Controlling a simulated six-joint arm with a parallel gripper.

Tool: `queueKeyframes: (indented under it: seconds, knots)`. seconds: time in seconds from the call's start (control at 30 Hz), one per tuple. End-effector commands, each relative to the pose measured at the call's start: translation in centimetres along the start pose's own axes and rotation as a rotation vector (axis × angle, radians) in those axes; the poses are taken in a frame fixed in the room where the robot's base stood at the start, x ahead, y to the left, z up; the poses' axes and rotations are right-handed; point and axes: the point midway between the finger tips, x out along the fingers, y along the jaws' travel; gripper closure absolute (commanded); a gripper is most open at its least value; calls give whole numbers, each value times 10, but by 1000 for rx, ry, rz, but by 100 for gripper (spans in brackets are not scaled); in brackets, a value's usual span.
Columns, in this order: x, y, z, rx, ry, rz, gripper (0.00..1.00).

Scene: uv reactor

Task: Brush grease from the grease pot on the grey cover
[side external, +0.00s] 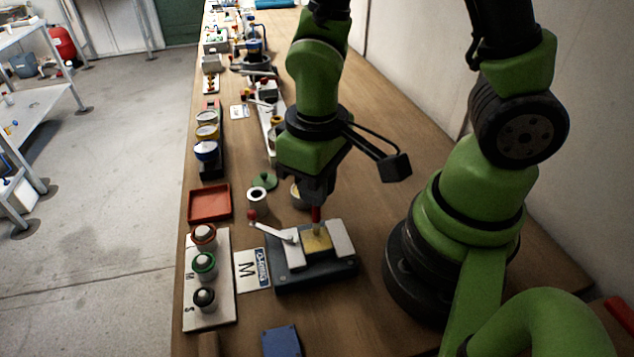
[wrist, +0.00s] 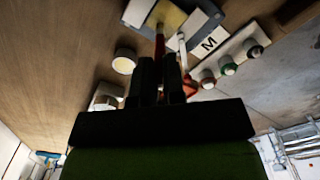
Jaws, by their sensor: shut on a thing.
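My gripper (side external: 317,196) is shut on a red-handled brush (side external: 316,214), held upright. The brush's pale tip is at or just above a yellow patch (side external: 313,244) between the light grey blocks of a dark clamp (side external: 290,281); contact is unclear. The brush's red handle also shows in the wrist view (wrist: 160,45). I cannot tell whether the yellow-topped piece is the grey cover. A pot with cream-yellow content, likely the grease pot (wrist: 125,62), stands beside the clamp; in the side view (side external: 297,196) my gripper partly hides it.
A white lever with a red knob (side external: 252,215) sticks out left of the clamp. A grey hollow cylinder (side external: 257,203), a red tray (side external: 210,203), an M card (side external: 251,269) and a board with several knobs (side external: 222,290) stand left. A blue block (side external: 281,341) lies in front.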

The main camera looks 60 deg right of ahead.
Motion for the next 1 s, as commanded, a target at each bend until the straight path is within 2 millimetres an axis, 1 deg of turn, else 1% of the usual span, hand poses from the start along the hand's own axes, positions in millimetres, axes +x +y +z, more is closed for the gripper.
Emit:
queueKeyframes:
  seconds: [0.3,1.0]
  knots:
    - [-1,-5,-5,-1,0,0,100]
    - [0,-10,-10,0,0,0,100]
